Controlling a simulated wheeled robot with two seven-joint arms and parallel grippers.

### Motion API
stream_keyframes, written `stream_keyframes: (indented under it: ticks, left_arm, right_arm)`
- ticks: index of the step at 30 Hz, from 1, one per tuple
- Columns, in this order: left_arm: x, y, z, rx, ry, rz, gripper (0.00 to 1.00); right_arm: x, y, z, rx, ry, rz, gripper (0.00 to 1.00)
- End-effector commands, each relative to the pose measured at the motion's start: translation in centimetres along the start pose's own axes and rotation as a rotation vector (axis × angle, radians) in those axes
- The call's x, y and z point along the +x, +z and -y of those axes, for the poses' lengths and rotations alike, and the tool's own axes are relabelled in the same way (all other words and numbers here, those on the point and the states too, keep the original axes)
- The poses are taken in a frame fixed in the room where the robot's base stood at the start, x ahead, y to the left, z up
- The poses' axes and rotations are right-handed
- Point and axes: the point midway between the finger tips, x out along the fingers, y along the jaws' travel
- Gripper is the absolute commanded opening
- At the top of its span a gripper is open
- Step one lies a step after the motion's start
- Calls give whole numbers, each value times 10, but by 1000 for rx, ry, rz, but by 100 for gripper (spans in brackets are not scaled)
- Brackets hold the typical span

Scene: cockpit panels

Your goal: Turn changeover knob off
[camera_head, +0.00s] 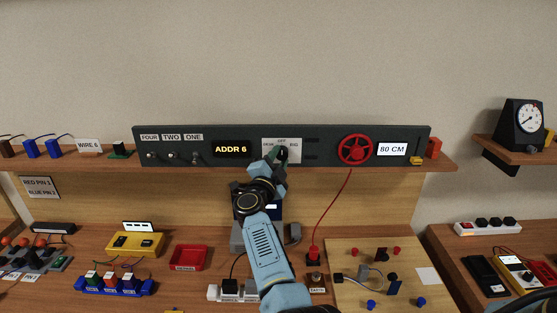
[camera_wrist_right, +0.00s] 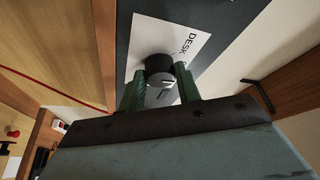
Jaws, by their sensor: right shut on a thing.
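The changeover knob (camera_head: 283,152) is a small dark round knob on a white label card (camera_head: 295,143) on the long dark panel. The card seems to read OFF at the top, DESK at the left and BUG at the right. My right gripper (camera_head: 278,160) reaches up to the knob from below. In the right wrist view its green fingers (camera_wrist_right: 160,86) stand on either side of the knob (camera_wrist_right: 159,66) and are shut on it. A pale pointer mark shows on the knob; which label it points to I cannot tell. My left gripper is not in view.
The panel (camera_head: 320,132) also holds toggle switches (camera_head: 172,155), an ADDR 6 display (camera_head: 231,149), a red handwheel (camera_head: 355,149) and an 80 CM display (camera_head: 392,149). A red cable (camera_head: 336,205) hangs right of my arm. A red tray (camera_head: 188,258) and a pegged board (camera_head: 390,300) lie below.

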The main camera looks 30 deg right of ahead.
Motion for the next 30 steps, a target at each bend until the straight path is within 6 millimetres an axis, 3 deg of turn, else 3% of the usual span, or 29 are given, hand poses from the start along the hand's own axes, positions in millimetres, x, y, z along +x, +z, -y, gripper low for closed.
stream_keyframes:
  ticks: [8,9,13,23,30]
  left_arm:
    - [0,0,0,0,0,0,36]
    - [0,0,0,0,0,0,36]
    - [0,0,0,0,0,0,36]
    - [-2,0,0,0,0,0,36]
    - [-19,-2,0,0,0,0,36]
  right_arm:
    - [0,0,0,0,0,1,10]
    - [0,0,0,0,0,1,37]
    - [0,0,0,0,0,1,54]
    - [-3,0,0,-1,0,1,55]
    - [-38,0,1,-2,2,4,55]
